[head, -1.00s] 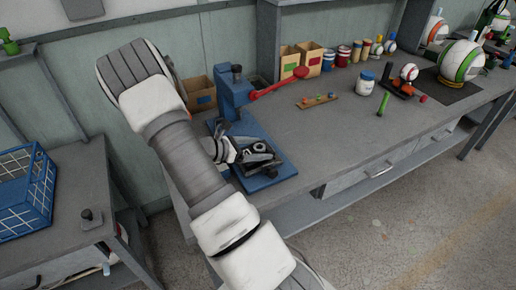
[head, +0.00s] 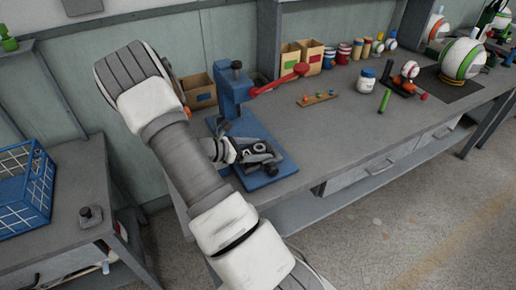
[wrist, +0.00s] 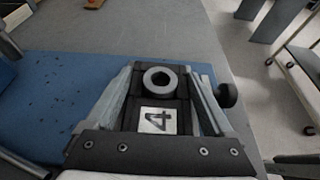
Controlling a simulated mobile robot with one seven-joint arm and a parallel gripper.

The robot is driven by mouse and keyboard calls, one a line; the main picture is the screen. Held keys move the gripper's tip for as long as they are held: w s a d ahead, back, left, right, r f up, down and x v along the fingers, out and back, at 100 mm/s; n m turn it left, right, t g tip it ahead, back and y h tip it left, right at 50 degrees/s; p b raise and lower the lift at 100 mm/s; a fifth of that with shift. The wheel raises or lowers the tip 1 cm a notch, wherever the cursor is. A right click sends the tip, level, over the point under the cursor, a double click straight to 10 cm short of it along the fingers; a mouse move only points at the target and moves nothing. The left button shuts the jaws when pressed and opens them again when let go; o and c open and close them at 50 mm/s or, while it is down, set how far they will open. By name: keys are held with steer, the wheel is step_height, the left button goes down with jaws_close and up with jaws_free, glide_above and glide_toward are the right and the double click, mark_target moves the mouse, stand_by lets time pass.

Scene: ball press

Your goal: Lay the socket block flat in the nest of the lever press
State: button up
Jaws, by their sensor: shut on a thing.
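The lever press (head: 232,92) is blue, with a red lever (head: 280,83) raised to the right and a blue base plate (head: 283,178). My gripper (head: 258,154) is over the front of that plate. In the wrist view my gripper (wrist: 160,82) is shut on the dark socket block (wrist: 174,103), one finger along each side. The block shows a grey ring around a dark hole and a white label with a 4. It looks about level, low over the plate. The nest is hidden under the block and gripper; I cannot tell whether they touch.
A black knob (wrist: 228,95) sits just right of my gripper's right finger. A small tray of coloured pegs (head: 318,99) lies to the right. The bench front is clear.

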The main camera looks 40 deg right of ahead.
steer(key=shift+f, duration=0.15)
steer(key=o, duration=1.2)
steer(key=shift+c, duration=0.2)
steer(key=p+v, duration=0.1)
steer(key=v, duration=1.6)
steer(key=shift+a, duration=0.25)
steer(key=s+a+r+m+t+y+p, duration=0.2)
steer(key=s+a+r+m+t+y, duration=0.3)
steer(key=r, duration=0.7)
steer(key=s+a+r+m+t+y+p, duration=0.2)
steer(key=s+a+r+m+t+y, duration=0.2)
steer(key=s+a+r+m+y, duration=0.3)
steer(key=s+a+r+m, duration=0.2)
steer(key=s+a+r, duration=0.2)
steer(key=s+r, duration=0.1)
steer(key=shift+s+a+t+y, duration=0.4)
steer(key=shift+s, duration=0.4)
